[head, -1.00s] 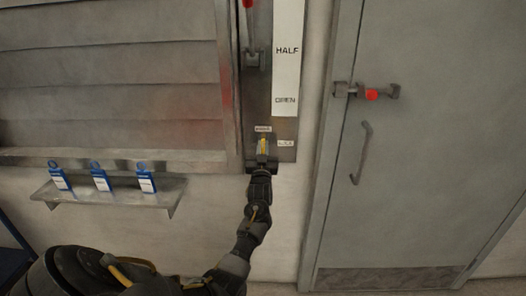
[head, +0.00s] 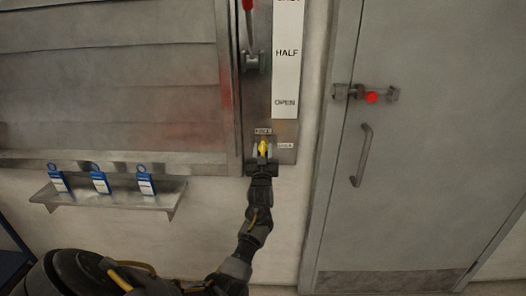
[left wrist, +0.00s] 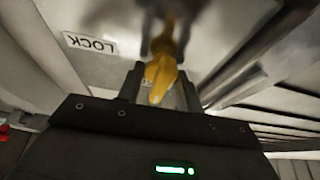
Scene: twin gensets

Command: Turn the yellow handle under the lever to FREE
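The yellow handle (head: 263,148) sits low on the grey wall plate, below the lever (head: 252,60) with its red grip. A small label (head: 263,131) is above the handle, and a LOCK label (head: 285,146) is to its right. In the left wrist view the yellow handle (left wrist: 161,75) lies between my left gripper's fingers, and the LOCK label (left wrist: 90,44) appears upside down. My left gripper (head: 262,158) reaches up from below. Its fingers stand on both sides of the handle, with what looks like a narrow gap. My right gripper is not in view.
A strip (head: 287,60) marked HALF and OPEN runs beside the lever. A shelf (head: 110,198) with several blue tags is at the left. A grey door (head: 430,170) with a red-knobbed bolt (head: 371,97) is at the right.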

